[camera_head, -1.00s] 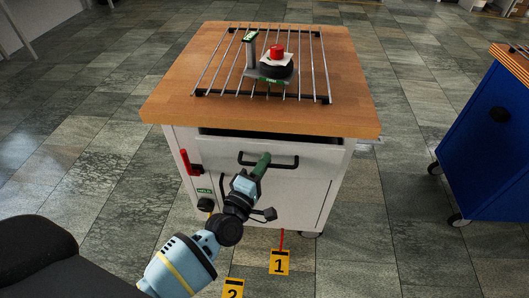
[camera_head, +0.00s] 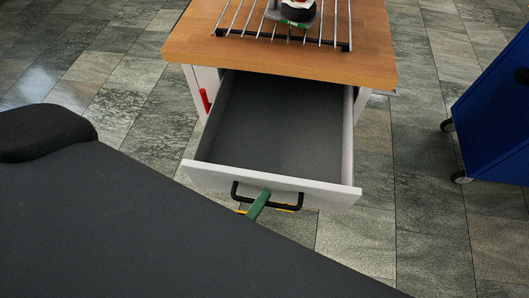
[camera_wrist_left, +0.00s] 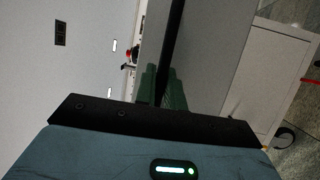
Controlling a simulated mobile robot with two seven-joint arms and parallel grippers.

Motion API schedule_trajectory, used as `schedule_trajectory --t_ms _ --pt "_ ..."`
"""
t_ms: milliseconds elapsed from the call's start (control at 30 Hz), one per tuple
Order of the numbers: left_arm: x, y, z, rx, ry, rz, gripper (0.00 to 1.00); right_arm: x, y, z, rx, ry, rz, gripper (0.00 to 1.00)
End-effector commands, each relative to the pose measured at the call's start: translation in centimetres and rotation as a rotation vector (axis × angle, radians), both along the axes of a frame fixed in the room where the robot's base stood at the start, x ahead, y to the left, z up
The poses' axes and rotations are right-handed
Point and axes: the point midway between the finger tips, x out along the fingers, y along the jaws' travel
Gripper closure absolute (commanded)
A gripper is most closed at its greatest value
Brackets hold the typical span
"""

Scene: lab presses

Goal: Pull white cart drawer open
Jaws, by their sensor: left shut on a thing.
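The white cart drawer (camera_head: 272,184) stands well out from under the wooden top, and its empty dark grey inside shows in the head view. Its black handle (camera_head: 285,206) is on the front panel. My left gripper (camera_head: 259,203) is shut on the handle, and only its green fingers show there; my dark body hides the rest of that arm. In the left wrist view the green fingers (camera_wrist_left: 162,90) stand on both sides of the black handle bar (camera_wrist_left: 173,50). My right gripper is in neither view.
The cart's wooden top (camera_head: 290,58) carries a wire rack (camera_head: 240,20) and a dark round device (camera_head: 292,10), partly cut off. A red lever (camera_head: 204,100) sits on the cart's left side. A blue cabinet (camera_head: 495,110) stands at right, with clear floor between.

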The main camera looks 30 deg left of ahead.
Motion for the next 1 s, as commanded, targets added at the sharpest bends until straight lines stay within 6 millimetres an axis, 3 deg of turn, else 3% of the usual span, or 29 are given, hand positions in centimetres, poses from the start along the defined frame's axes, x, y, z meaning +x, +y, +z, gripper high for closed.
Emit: schedule_trajectory --t_ms 500,533,600,867,1000 --pt "-0.9 -0.3 0.0 0.001 -0.002 -0.001 1.00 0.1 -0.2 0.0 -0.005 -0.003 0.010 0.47" --pt "-0.9 -0.3 0.0 0.001 -0.002 -0.001 0.87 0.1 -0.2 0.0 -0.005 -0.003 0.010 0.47" --pt "-0.9 -0.3 0.0 0.001 -0.001 -0.001 0.81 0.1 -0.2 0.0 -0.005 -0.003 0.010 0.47" --pt "-1.0 -0.2 0.0 0.001 0.000 -0.001 0.81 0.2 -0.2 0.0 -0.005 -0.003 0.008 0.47" --pt "-2.0 -0.1 -0.3 0.002 0.003 -0.002 0.81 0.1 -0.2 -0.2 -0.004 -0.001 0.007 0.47"
